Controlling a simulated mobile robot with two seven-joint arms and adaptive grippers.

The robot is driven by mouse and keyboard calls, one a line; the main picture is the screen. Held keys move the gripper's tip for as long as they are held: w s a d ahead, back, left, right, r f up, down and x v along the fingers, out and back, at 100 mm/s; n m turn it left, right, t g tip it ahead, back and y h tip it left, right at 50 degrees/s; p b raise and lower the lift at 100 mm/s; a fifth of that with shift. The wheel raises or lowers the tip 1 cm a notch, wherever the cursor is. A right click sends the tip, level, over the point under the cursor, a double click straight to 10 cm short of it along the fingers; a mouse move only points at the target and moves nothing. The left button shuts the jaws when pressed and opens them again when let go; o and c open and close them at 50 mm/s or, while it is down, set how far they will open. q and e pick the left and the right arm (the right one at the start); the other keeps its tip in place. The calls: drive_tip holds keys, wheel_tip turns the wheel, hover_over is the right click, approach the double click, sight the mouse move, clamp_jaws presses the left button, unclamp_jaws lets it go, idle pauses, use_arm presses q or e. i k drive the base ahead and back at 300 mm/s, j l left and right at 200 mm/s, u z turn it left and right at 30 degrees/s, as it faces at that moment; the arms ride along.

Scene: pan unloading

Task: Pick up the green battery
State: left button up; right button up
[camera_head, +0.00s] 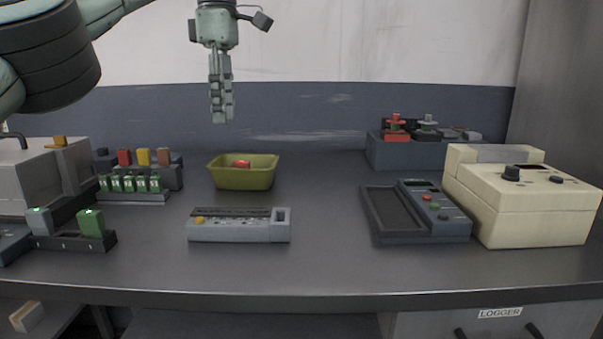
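A green battery (91,224) stands upright in a dark slotted holder (70,242) at the front left of the bench. Several smaller green-and-white pieces (130,184) stand in a row in a rack behind it. My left gripper (222,120) hangs pointing down above the back of the bench, above and behind the olive tray and well away from the green battery. Its fingers are seen close together, nearly edge-on, so I cannot tell whether they are open. Nothing shows in them. My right gripper is not in view.
The olive tray (245,178) holds a red item (242,164). A grey device (238,226) lies in front of it. A dark tray-like panel (416,211) and a cream box (520,200) stand at right. A blue box (400,153) sits behind.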

sight(92, 222)
drive_tip(key=k, duration=1.05)
